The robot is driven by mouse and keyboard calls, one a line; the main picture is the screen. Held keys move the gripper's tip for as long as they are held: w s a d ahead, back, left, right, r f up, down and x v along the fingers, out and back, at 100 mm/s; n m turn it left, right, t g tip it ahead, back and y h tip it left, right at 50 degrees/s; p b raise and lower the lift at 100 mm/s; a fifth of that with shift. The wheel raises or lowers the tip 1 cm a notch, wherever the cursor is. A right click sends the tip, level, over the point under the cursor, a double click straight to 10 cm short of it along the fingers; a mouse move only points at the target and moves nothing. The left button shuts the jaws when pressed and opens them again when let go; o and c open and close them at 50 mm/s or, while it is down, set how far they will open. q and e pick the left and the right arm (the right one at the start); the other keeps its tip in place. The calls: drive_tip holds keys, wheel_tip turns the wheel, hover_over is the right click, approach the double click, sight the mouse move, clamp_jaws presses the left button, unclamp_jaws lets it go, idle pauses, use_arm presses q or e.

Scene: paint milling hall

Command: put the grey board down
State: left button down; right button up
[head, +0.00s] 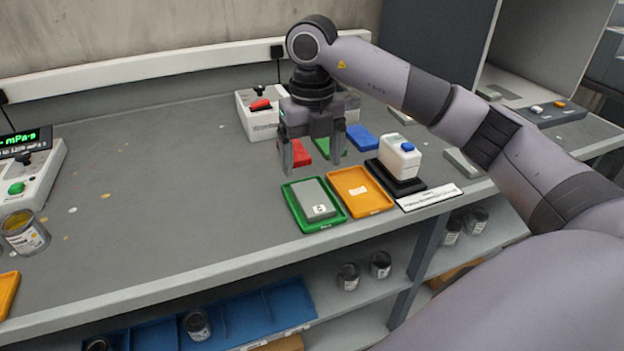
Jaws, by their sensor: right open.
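The grey board (314,194) lies flat in the green tray (291,209) near the front edge of the bench. It has a small white label with a dark mark at its near end. My right gripper (296,168) is open and empty, pointing down just above and behind the board, apart from it. My left gripper is not in view.
An orange tray (376,205) stands right beside the green one. A white bottle with a blue cap (400,157) stands on a black base (408,185) farther right. Red (300,152) and blue (361,137) pieces lie behind. The bench's left middle is largely clear.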

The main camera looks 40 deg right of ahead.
wheel_tip(320, 180, up, 6)
drive_tip(key=shift+f, duration=0.15)
drive_tip(key=shift+f, duration=0.1)
idle(0.5)
